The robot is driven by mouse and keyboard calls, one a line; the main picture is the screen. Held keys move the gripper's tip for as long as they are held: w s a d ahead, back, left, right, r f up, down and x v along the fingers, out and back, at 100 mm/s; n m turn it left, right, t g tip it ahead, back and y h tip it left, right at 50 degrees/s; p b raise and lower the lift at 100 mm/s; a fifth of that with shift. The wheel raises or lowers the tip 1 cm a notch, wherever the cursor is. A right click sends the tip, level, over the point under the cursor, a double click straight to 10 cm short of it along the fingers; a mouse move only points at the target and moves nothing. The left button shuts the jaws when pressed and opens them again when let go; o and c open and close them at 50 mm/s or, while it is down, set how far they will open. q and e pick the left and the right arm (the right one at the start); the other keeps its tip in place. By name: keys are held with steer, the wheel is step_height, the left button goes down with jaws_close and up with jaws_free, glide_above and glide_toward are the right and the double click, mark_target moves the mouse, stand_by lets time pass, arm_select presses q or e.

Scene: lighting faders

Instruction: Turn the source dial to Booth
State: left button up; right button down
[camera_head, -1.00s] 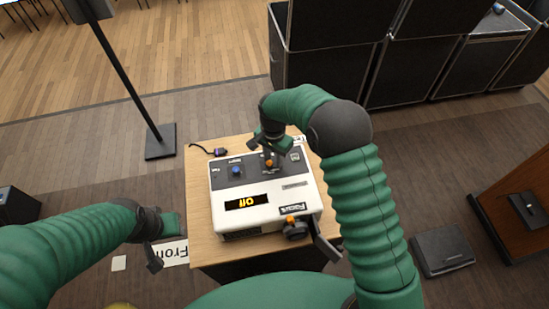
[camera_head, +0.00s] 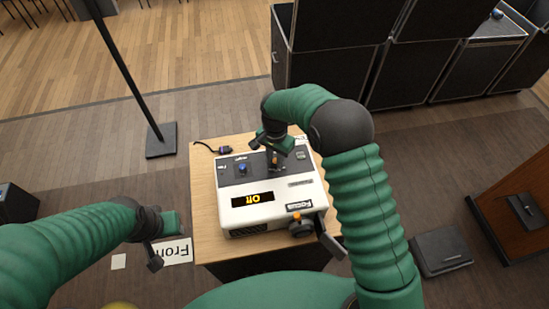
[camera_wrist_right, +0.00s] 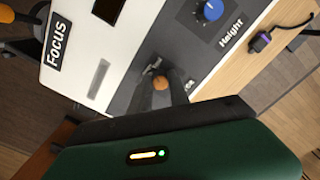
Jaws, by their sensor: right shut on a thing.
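A white box with a dark panel (camera_head: 242,208) stands on a small wooden table. Its lit display (camera_head: 253,199) reads "Off", upside down to me. My right gripper (camera_head: 275,160) is shut on an orange-topped knob (camera_wrist_right: 160,83) on the dark panel. The fingers hide most of that knob and I cannot read its label. A blue knob (camera_head: 242,168), labelled Height in the right wrist view (camera_wrist_right: 210,11), is beside it. A Focus knob (camera_head: 301,227) sits at the near right corner. My left gripper (camera_head: 171,240) is open and empty, left of the table.
The wooden table (camera_head: 205,230) has a narrow free strip left of the box. A purple plug on a cable (camera_head: 225,150) lies at its far left corner. A black stand (camera_head: 161,140) is behind left. Dark cases (camera_head: 330,70) stand behind, and a flat dark box (camera_head: 441,250) lies right.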

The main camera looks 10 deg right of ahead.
steer(key=shift+w+d+r, duration=0.1)
steer(key=shift+w+d, duration=0.05)
steer(key=shift+w, duration=0.05)
stand_by(0.4)
steer(key=shift+r, duration=0.1)
steer(key=c, duration=1.5)
jaws_free()
steer(key=shift+c, duration=0.2)
steer(key=o, duration=0.3)
step_height(320, 180, up, 16)
steer(key=b, duration=0.1)
steer(key=shift+r+b, duration=0.25)
steer(key=shift+b, duration=0.1)
